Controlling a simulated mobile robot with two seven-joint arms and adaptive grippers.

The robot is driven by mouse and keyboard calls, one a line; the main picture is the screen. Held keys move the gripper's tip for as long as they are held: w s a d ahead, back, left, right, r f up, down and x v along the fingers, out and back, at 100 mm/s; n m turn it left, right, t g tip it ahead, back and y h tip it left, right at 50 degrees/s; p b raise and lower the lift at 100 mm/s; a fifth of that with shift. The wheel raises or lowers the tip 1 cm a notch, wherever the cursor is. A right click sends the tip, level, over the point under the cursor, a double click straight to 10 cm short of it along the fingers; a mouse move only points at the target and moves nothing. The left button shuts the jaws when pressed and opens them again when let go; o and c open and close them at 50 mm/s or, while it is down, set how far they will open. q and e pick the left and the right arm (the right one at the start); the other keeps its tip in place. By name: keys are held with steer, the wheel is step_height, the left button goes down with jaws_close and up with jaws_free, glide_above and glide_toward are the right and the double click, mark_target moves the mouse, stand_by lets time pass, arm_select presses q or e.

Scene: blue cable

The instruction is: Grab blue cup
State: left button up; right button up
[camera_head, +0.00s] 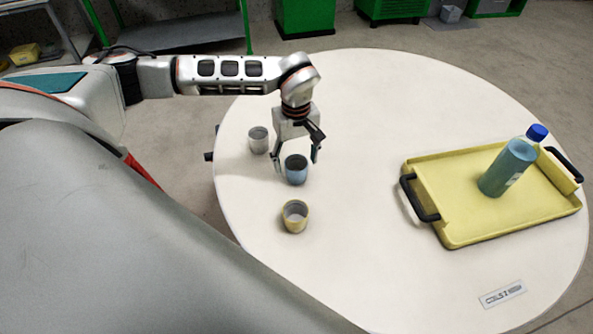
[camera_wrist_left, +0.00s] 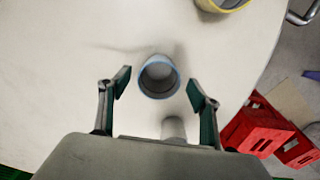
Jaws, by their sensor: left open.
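The blue cup (camera_head: 296,170) stands upright on the white round table, between a grey cup and a yellow cup. My left gripper (camera_head: 296,160) is open above it, with one finger on each side of the cup in the head view. In the left wrist view the blue cup (camera_wrist_left: 159,77) shows its open rim, slightly beyond and between the spread fingertips of the left gripper (camera_wrist_left: 158,85). I cannot tell whether a finger touches it. My right gripper is not in view.
A grey cup (camera_head: 258,140) stands behind left, and a yellow cup (camera_head: 295,216) stands in front. A yellow tray (camera_head: 450,219) with black handles holds a teal bottle (camera_head: 507,168) on the right. The table's middle is clear. Red crates (camera_wrist_left: 258,128) lie beyond the table edge.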

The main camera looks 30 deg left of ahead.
arm_select(q)
steer(key=shift+w+f, duration=0.1)
steer(key=shift+f, duration=0.8)
steer(key=c, duration=1.3)
